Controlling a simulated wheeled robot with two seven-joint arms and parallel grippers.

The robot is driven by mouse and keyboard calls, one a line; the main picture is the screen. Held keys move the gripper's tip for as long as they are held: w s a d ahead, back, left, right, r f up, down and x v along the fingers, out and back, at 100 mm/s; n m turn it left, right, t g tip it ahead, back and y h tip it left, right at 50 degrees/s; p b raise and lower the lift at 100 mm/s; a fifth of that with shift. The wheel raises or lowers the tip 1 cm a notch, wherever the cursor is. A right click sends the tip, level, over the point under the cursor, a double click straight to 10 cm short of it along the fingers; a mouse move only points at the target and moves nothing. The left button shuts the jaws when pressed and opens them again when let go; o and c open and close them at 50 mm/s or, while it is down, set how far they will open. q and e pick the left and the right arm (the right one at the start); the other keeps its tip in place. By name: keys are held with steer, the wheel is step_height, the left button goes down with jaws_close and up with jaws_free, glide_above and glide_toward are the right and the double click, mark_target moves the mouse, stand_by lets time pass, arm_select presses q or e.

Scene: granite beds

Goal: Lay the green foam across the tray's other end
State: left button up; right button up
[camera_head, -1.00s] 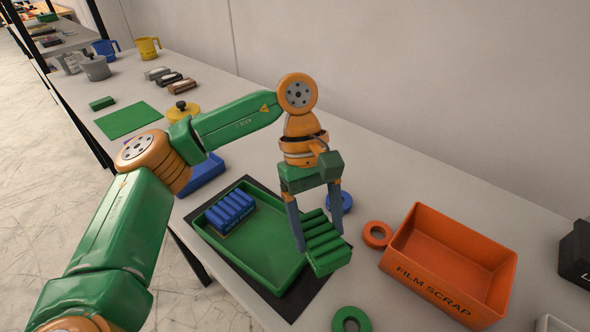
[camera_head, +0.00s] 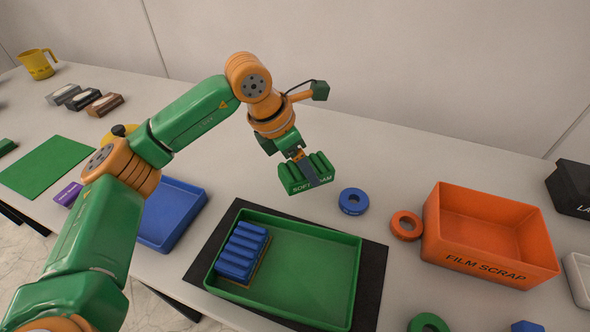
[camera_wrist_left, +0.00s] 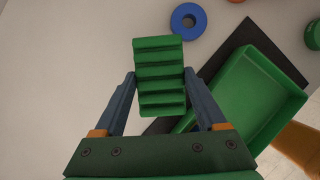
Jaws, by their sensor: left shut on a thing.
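The green foam (camera_head: 306,175) is a ridged block with "SOFT" lettering on its side. My left gripper (camera_head: 308,178) is shut on it and holds it in the air behind the tray. In the left wrist view the foam (camera_wrist_left: 159,75) sits between the two fingers of the gripper (camera_wrist_left: 160,88). The green tray (camera_head: 310,270) lies on a black mat (camera_head: 371,275); its right part is empty. A blue ridged foam (camera_head: 242,250) lies across the tray's left end. The tray also shows in the left wrist view (camera_wrist_left: 250,95). My right gripper is not in view.
A blue tape ring (camera_head: 353,202) and an orange ring (camera_head: 406,226) lie right of the held foam. The orange "FILM SCRAP" bin (camera_head: 490,240) stands to the right. A blue tray (camera_head: 172,215) is left of the mat. A green ring (camera_head: 428,323) is at the front.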

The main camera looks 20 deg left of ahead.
mark_target(294, 168)
arm_select(q)
steer(key=f, duration=0.1)
steer(key=w+a+f, duration=0.1)
steer(key=w+a+f+p, duration=0.1)
steer(key=f, duration=0.1)
steer(key=shift+a, duration=0.25)
step_height(294, 168, down, 2)
steer(key=shift+d+f+p, duration=0.15)
steer(key=shift+f+p, duration=0.1)
steer(key=shift+p, duration=0.25)
steer(key=shift+f, duration=0.2)
steer(key=o, duration=1.2)
steer(key=shift+o, duration=0.2)
steer(key=shift+r, duration=0.15)
steer(key=b+v, duration=0.1)
steer(key=v, duration=1.1)
